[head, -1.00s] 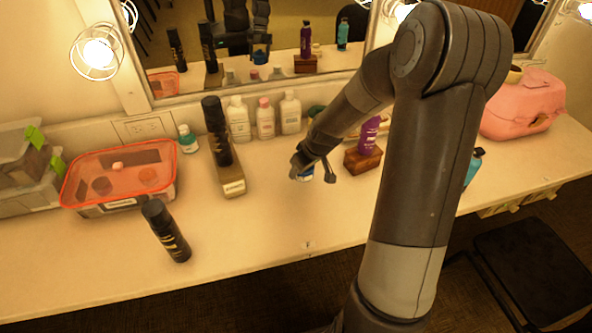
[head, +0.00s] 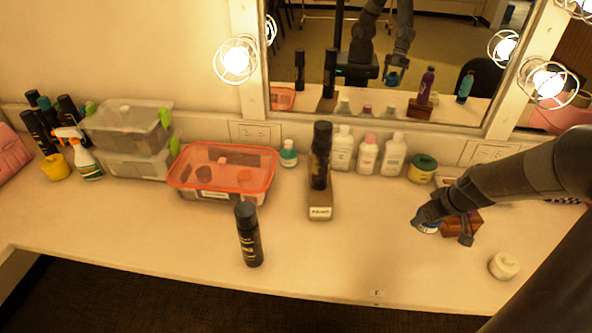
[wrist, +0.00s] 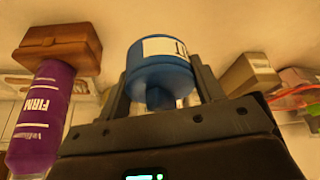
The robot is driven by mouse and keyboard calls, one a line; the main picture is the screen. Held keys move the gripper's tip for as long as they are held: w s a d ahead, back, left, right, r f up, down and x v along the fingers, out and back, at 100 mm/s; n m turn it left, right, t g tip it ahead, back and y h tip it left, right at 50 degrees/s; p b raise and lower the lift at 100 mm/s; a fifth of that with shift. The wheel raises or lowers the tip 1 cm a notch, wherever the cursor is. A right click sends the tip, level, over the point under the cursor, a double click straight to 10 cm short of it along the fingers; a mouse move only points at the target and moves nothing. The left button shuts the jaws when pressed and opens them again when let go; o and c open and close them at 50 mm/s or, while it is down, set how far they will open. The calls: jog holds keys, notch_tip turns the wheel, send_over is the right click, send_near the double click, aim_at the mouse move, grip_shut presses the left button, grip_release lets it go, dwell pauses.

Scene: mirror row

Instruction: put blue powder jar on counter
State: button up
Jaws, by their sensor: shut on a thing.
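My gripper (head: 442,231) is shut on the blue powder jar (head: 428,227), over the right part of the counter (head: 330,265). In the wrist view the blue jar (wrist: 160,72) with a white label sits between the two fingers (wrist: 162,92). In the head view most of the jar is hidden by my fingers. Its mirror reflection suggests it is held above the counter top, but the exact gap cannot be told.
A brown wooden block (head: 462,224) is just behind my gripper; the purple bottle (wrist: 42,115) shows in the wrist view. A white jar (head: 503,266) stands at right. White bottles (head: 368,155) and a green-lidded jar (head: 422,168) line the back. Front middle counter is clear.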

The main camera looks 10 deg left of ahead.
notch_tip(320, 180, up, 26)
jog(key=r, duration=0.1)
jog(key=w+a+n+y, duration=0.15)
jog(key=w+a, duration=0.55)
jog(key=a, duration=0.7)
jog(key=n+g, duration=0.2)
jog(key=n, duration=0.5)
send_over(178, 224)
jog(key=d, duration=0.1)
jog(key=shift+m+y, duration=0.25)
jog(key=shift+y, duration=0.1)
jog(key=f, duration=3.3)
jog(key=shift+s+d+f, duration=0.2)
jog(key=shift+s+f, duration=0.1)
jog(key=shift+f, duration=2.05)
jog(key=shift+f, duration=0.1)
